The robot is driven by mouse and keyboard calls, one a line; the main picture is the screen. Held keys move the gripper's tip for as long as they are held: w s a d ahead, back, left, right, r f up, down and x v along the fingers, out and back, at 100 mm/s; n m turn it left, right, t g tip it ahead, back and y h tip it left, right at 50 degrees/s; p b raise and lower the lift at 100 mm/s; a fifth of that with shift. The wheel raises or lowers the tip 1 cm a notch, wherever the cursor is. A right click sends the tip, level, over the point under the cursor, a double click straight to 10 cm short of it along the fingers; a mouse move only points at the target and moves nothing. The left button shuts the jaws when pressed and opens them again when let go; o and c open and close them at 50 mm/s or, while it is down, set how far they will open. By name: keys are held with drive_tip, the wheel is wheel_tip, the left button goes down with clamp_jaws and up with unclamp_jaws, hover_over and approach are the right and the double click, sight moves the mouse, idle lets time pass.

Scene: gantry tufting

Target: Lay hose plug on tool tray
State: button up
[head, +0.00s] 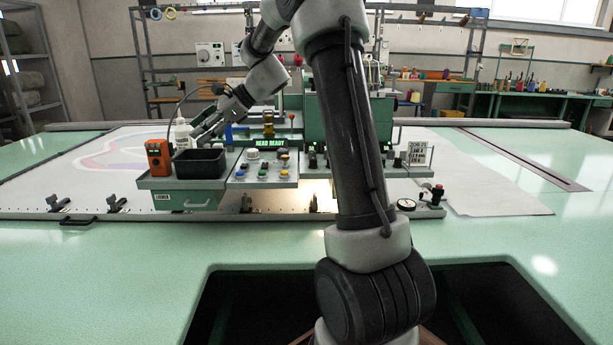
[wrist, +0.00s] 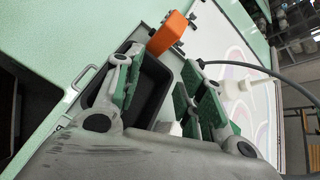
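The tool tray, a black open bin (head: 200,162), stands on the green machine head; its dark inside (wrist: 152,92) also shows in the wrist view. My gripper (head: 199,134) is just above and behind the tray in the head view. In the wrist view its two green-padded fingers (wrist: 160,88) stand apart, with the tray beyond them and nothing clearly held. A dark hose (head: 188,97) arcs beside my gripper; in the wrist view the hose (wrist: 245,66) runs behind the right finger. I cannot make out the hose plug; its end is hidden or too small.
An orange device (head: 158,157) stands left of the tray, and a white nozzle bottle (head: 182,135) stands behind it. A button panel (head: 264,168) sits right of the tray. The green table (head: 100,270) is clear at front left.

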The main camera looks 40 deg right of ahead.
drive_tip(key=s+d+r+n+g+h, duration=0.15)
drive_tip(key=s+n+h, duration=0.35)
drive_tip(key=s+n, duration=1.25)
drive_tip(key=s+d+f+n+h, duration=0.1)
drive_tip(key=s+d+f+h, duration=0.1)
drive_tip(key=s, duration=0.9)
drive_tip(key=s+d+f+n+h, duration=0.1)
drive_tip(key=s+d, duration=0.3)
drive_tip(key=s, duration=0.7)
drive_tip(key=shift+s+d+f+n+h, duration=0.35)
drive_tip(key=shift+f+h, duration=0.25)
drive_tip(key=shift+f, duration=0.25)
